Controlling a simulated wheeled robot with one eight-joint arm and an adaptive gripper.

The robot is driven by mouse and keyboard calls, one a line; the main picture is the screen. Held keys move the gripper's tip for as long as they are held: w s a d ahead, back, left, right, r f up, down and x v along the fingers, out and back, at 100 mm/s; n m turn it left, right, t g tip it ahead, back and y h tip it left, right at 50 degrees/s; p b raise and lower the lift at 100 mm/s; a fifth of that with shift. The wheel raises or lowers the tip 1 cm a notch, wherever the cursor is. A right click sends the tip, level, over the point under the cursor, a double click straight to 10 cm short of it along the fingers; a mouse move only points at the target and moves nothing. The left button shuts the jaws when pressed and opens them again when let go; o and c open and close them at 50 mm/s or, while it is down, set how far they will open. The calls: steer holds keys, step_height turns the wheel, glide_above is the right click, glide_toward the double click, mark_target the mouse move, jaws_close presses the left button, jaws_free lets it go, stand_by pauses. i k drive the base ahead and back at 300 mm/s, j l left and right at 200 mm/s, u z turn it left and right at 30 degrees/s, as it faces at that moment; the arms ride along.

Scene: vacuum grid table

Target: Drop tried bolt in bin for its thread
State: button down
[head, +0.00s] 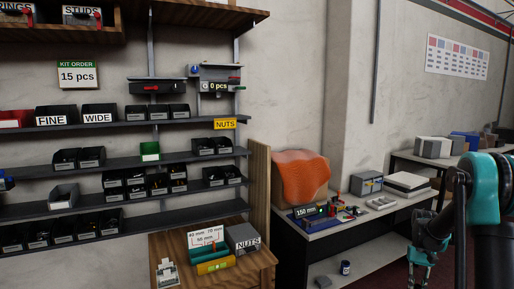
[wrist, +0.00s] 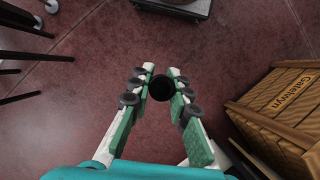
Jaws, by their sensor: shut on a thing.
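In the wrist view my gripper (wrist: 162,82) is shut on a dark round thing (wrist: 161,88), seen end-on between the fingertips. It looks like the bolt, but its thread cannot be made out. In the head view my gripper (head: 420,270) hangs low at the right, far from the shelves, and the held thing is not clear there. Two black bins marked FINE (head: 55,114) and WIDE (head: 100,110) stand side by side on the upper wall shelf at the left. Their insides are dark.
A wooden bench (head: 212,276) with a NUTS box (head: 242,238) stands below. A workbench (head: 285,222) stands mid-picture. In the wrist view a wooden crate (wrist: 285,110) is at the right, above open red floor.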

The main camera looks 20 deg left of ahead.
mark_target(101, 121)
steer(key=j+u, duration=0.3)
steer(key=j, duration=0.2)
steer(key=j+u, duration=0.3)
steer(key=j, duration=0.25)
steer(key=i+j+u, duration=0.1)
steer(key=j+u, duration=0.2)
steer(key=j, duration=0.15)
steer(key=i+j+u, duration=0.15)
steer(key=j+u, duration=0.15)
steer(key=j, duration=0.2)
